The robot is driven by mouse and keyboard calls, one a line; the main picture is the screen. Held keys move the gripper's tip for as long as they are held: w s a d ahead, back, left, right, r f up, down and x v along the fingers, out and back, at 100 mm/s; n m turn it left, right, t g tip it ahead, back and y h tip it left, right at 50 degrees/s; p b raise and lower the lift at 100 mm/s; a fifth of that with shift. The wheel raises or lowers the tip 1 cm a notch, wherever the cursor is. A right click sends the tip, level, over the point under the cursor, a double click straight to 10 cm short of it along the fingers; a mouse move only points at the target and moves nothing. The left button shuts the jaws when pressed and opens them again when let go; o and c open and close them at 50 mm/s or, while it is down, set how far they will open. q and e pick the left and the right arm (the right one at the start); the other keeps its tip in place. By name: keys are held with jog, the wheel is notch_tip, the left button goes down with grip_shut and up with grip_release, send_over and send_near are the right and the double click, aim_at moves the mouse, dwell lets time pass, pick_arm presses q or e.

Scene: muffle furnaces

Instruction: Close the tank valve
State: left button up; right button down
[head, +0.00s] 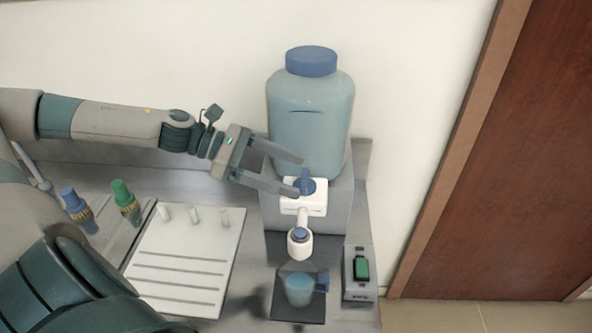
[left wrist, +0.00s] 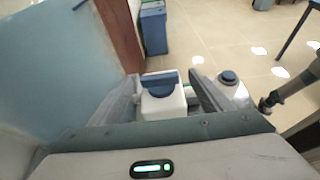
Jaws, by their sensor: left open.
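The tank (head: 310,118) is a translucent blue bottle with a blue cap, standing on a grey block against the wall. Its valve is a white body (head: 291,209) with a blue handle (head: 305,182) that points up in the head view. My left gripper (head: 299,176) is open, its fingers reaching from the left to either side of the blue handle. In the left wrist view, the white valve body (left wrist: 163,105) and blue handle (left wrist: 160,88) sit between the open fingers, with no clear contact. My right gripper is not in view.
A beaker (head: 298,291) with bluish liquid stands on a dark pad below the white spout (head: 300,242). A white rack (head: 185,260) and two capped bottles, one blue (head: 77,210), one green (head: 126,201), are left.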

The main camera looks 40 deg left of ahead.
pick_arm(q)
jog(key=shift+p+x, duration=0.45)
jog(key=shift+x, duration=0.6)
jog(key=c, duration=1)
jog(key=shift+c, duration=0.2)
